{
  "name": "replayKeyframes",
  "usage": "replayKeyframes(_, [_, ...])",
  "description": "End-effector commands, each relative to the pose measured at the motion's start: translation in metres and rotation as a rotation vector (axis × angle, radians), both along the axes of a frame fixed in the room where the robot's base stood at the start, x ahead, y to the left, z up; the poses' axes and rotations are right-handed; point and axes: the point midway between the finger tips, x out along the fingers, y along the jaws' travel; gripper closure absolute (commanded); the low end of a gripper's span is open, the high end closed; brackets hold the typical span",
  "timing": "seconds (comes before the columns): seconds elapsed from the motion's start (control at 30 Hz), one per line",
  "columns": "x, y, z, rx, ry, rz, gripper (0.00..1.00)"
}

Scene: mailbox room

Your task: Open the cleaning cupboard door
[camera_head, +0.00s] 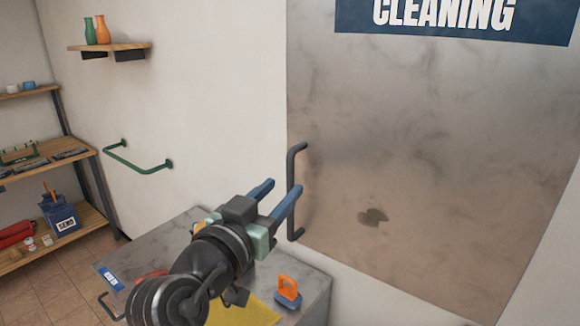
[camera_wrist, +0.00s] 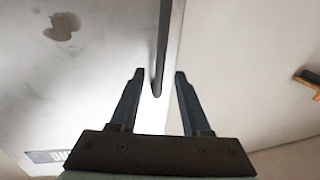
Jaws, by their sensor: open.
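The cleaning cupboard door (camera_head: 430,150) is a stained grey metal panel with a blue CLEANING sign (camera_head: 450,15) at its top. It looks shut. Its dark vertical bar handle (camera_head: 292,190) is on the left edge, and the handle also shows in the wrist view (camera_wrist: 162,60). My gripper (camera_head: 279,194) is open with blue fingers pointing at the handle. In the wrist view my gripper (camera_wrist: 158,75) has the handle's end between the lines of its two fingertips, with gaps on both sides. I cannot tell whether the handle is within the fingers' depth.
A grey metal cabinet (camera_head: 318,290) stands below, with an orange-handled blue tool (camera_head: 287,290) and a yellow cloth (camera_head: 245,312) on top. A green rail (camera_head: 140,170) and a wooden shelf with bottles (camera_head: 110,46) are on the left wall. Shelving (camera_head: 60,155) stands far left.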

Motion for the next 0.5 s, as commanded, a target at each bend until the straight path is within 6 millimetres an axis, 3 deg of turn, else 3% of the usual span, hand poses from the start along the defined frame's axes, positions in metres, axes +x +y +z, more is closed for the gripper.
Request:
replayKeyframes(0.2, [0.030, -0.014, 0.003, -0.001, 0.000, -0.001, 0.53])
replayKeyframes(0.5, [0.043, -0.019, 0.001, -0.001, -0.002, 0.001, 0.53])
